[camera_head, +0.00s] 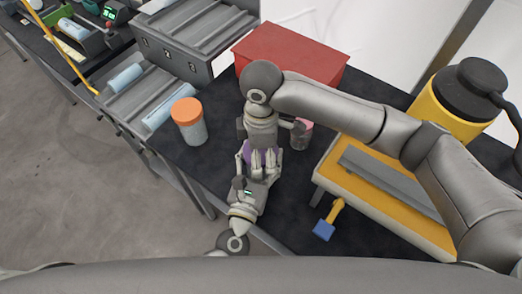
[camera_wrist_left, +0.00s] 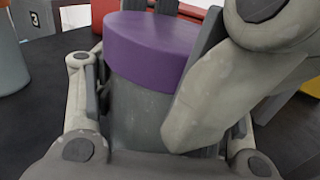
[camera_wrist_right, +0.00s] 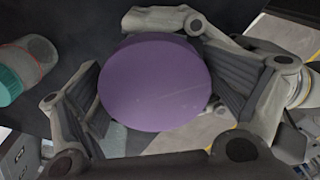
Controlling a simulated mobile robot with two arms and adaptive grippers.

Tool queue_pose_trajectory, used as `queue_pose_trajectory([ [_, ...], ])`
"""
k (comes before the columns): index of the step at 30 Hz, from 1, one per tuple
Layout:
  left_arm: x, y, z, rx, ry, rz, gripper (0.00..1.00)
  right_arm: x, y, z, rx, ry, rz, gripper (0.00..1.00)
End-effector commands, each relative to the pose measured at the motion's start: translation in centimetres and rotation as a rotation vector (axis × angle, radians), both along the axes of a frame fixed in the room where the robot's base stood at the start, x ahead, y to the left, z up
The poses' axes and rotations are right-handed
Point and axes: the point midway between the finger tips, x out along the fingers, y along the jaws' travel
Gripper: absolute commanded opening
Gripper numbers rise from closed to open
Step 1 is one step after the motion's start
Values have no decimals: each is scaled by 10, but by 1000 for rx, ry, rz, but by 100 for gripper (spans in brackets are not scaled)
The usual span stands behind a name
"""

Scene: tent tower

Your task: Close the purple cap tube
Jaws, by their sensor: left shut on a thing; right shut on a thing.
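The tube (camera_wrist_left: 140,108) is a grey, upright cylinder with a purple cap (camera_wrist_left: 150,45) on its top, seen in the left wrist view. The cap also shows in the right wrist view (camera_wrist_right: 155,85) and as a small purple patch in the head view (camera_head: 258,155). My left gripper (camera_head: 260,160) is shut around the tube's body below the cap. My right gripper (camera_wrist_right: 158,95) comes from above and is shut on the cap, with fingers on both sides. Cap and tube look in line; whether the cap is fully seated cannot be told.
An orange-lidded jar (camera_head: 188,122) stands left and a pink-lidded jar (camera_head: 302,134) close on the right. A red box (camera_head: 290,50) is behind. A yellow-topped stand (camera_head: 375,190) and a blue-and-yellow tool (camera_head: 326,226) are right. A teal-lidded container (camera_wrist_right: 12,84) shows in the right wrist view.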

Motion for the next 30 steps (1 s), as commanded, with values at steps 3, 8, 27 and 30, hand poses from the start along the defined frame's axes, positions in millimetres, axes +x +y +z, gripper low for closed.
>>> queue_pose_trajectory([
  [3, 0, -2, 4, -10, -6, -3, 21, 2, -3, -5, -9, -3, -8, 71],
  [8, 0, -2, 4, -10, -6, -3, 21, 2, -3, -4, -9, -4, -8, 71],
  [27, 1, 0, 3, -4, -5, 1, 21, 1, -1, -1, -3, -1, -2, 100],
  [30, 1, 0, 3, -3, -4, 1, 21, 1, -1, -1, -3, -1, -1, 100],
])
